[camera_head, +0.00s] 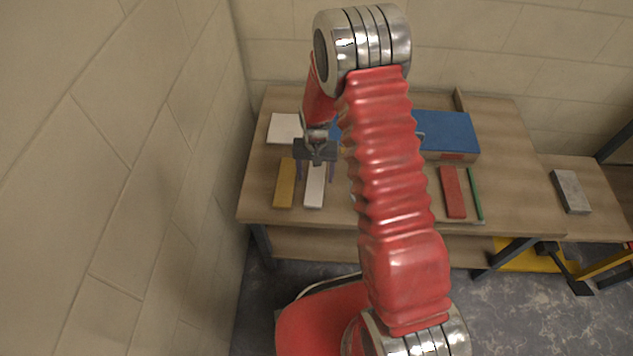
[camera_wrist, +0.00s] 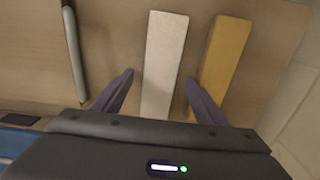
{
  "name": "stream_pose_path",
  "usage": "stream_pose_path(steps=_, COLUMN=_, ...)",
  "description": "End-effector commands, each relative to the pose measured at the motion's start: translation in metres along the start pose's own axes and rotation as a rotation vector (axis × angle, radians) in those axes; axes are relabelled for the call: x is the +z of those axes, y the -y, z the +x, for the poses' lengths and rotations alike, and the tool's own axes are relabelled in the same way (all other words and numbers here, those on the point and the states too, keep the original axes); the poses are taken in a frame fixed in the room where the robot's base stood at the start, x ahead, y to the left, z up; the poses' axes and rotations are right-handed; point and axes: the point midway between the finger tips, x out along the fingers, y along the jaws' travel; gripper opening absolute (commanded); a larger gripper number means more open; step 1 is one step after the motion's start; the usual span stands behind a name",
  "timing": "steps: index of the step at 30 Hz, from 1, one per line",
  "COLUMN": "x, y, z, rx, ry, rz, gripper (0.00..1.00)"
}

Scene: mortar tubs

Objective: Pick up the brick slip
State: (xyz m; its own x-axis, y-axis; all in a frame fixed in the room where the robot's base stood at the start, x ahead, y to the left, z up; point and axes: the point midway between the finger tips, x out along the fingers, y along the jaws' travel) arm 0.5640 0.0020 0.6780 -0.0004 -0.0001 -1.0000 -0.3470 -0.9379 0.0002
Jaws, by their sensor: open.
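Several flat slips lie on the wooden bench, and I cannot tell for sure which is the brick slip. A white slip (camera_head: 314,187) lies lengthwise, beside an ochre slip (camera_head: 284,184). A red slip (camera_head: 453,192) lies farther right. My gripper (camera_head: 315,174) is open above the white slip, its fingers on either side of it. In the wrist view the white slip (camera_wrist: 163,62) runs between the open fingers (camera_wrist: 158,82), and the ochre slip (camera_wrist: 222,62) lies just right of it. No slip is held. Contact with the bench cannot be seen.
A green stick (camera_head: 475,193) lies by the red slip. A blue-topped box (camera_head: 449,133) and a white tile (camera_head: 284,129) are at the back. A grey block (camera_head: 571,191) lies far right. A grey rod (camera_wrist: 74,52) lies left of the gripper. A wall (camera_head: 180,180) bounds the left.

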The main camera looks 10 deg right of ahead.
Motion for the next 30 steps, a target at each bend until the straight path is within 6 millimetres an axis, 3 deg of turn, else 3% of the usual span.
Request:
stream_pose_path(steps=6, x=0.000, y=0.000, z=0.020, rx=0.000, ry=0.001, rz=0.000, gripper=0.66)
stream_pose_path(steps=23, x=0.000, y=0.000, z=0.021, rx=0.000, ry=0.000, rz=0.000, gripper=0.66)
stream_pose_path(steps=30, x=0.000, y=0.000, z=0.021, rx=0.000, ry=0.000, rz=0.000, gripper=0.50)
